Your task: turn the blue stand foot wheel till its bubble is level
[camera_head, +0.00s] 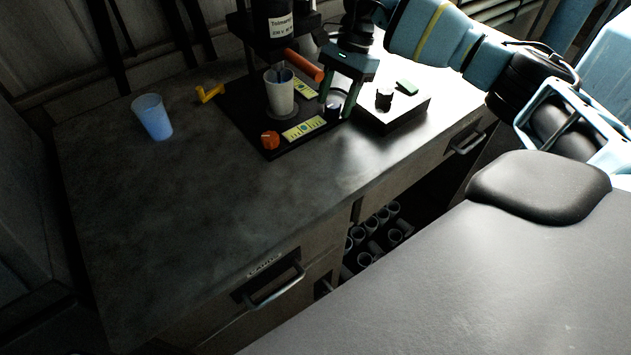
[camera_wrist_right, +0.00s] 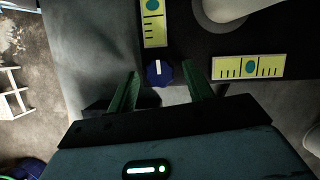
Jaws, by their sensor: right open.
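The blue wheel (camera_wrist_right: 160,72), with a white mark pointing up in the wrist view, sits at the stand's near right corner and looks dark in the head view (camera_head: 333,111). My right gripper (camera_head: 336,100) is open, its fingers either side of the wheel; in the wrist view I see no contact. One yellow bubble level (camera_wrist_right: 153,28) beside the wheel is cut off at the top, its bubble near the edge. The other level (camera_wrist_right: 232,68) has its bubble about mid-scale. Both show in the head view, one at the front (camera_head: 292,134), one behind (camera_head: 305,87). My left gripper is out of view.
An orange wheel (camera_head: 270,140) sits at the front corner of the black base plate (camera_head: 240,112). A grey cup (camera_head: 281,100) stands on the plate. A control box (camera_head: 402,108) stands close right of my gripper. A blue cup (camera_head: 152,117) stands left; the near-left bench is clear.

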